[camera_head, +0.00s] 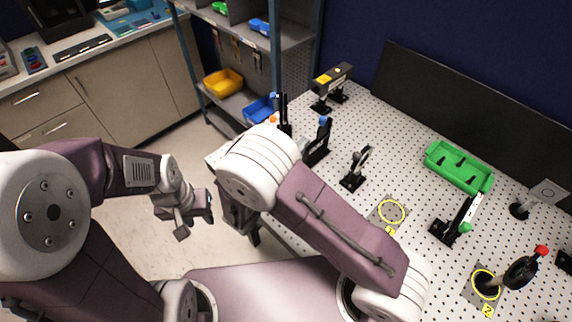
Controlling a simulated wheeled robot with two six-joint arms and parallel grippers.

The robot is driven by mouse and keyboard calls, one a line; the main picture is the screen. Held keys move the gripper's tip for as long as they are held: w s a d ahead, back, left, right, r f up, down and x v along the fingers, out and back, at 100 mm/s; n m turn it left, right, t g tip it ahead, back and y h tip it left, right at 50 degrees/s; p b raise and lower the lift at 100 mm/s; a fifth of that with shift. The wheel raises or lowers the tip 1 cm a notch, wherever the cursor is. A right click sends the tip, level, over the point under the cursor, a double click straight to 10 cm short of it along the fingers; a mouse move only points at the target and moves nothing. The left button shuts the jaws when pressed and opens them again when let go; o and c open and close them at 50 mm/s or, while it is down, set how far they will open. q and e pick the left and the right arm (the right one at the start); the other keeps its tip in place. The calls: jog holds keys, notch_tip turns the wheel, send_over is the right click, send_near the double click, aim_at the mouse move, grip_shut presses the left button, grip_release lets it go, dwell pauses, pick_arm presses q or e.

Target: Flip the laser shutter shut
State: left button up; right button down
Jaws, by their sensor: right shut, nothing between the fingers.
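A black upright mount with a blue knob (318,142) and small white lettering on its base stands upright on the perforated table; it appears to be the laser shutter. The black laser box with yellow labels (332,78) stands behind it. My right arm crosses the front of the table, and its white elbow is left of the shutter. My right gripper (253,236) is partly hidden below that elbow, shut, empty and apart from the shutter. My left gripper (195,222) hangs over the floor, left of the table, with its fingers apart and empty.
A black panel (470,105) edges the back. Shelves with bins stand behind left.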

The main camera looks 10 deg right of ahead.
jog(key=v, duration=0.2)
jog(key=b+v, duration=0.1)
jog(key=v, duration=0.2)
jog(key=shift+s+a+f, duration=0.1)
jog(key=shift+a+f, duration=0.15)
jog(key=shift+s, duration=0.1)
